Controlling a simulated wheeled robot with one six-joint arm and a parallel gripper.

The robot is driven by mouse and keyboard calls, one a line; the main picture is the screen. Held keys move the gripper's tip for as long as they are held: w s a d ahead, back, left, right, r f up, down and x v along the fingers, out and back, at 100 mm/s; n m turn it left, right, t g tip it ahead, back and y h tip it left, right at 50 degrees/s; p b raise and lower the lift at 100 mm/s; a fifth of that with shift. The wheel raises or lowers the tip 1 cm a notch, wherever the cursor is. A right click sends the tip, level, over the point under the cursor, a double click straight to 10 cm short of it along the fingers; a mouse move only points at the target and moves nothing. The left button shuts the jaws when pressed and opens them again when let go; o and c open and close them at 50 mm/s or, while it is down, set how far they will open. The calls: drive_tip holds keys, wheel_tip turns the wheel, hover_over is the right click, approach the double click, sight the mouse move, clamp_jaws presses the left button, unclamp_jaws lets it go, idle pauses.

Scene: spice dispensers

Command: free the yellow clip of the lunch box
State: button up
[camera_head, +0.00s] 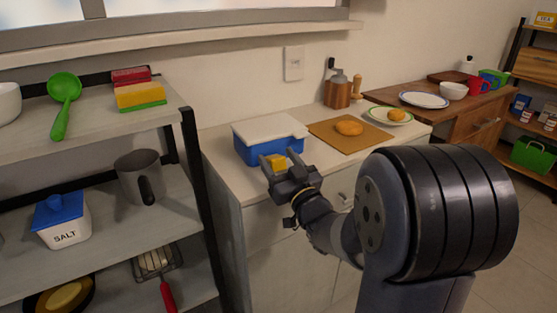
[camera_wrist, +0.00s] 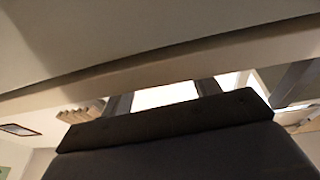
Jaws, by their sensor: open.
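The lunch box (camera_head: 254,150) is blue with a white lid (camera_head: 268,127) and stands on the pale counter by the wall. Its yellow clip (camera_head: 277,161) shows on the front side facing me. My gripper (camera_head: 279,158) is open in front of the box, with one finger on each side of the clip in the head view. I cannot tell whether a finger touches the clip or the box. In the wrist view, the dark gripper body and parts of two fingers (camera_wrist: 165,97) show, with only a bright patch between them; the clip is not recognisable there.
Right of the box lies a wooden board (camera_head: 345,139) with a bread roll, with a grinder (camera_head: 338,90) behind. A shelf unit (camera_head: 188,135) stands close on the left, holding a grey mug (camera_head: 139,177) and salt box (camera_head: 62,222). The counter's front edge lies below my gripper.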

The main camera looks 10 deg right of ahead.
drive_tip(key=v, duration=1)
drive_tip(key=shift+s, duration=0.25)
drive_tip(key=shift+w, duration=0.15)
drive_tip(key=x, duration=1.1)
drive_tip(key=shift+r+p, duration=0.15)
drive_tip(key=shift+p, duration=0.8)
drive_tip(key=shift+g, duration=0.4)
drive_tip(key=shift+f, duration=0.3)
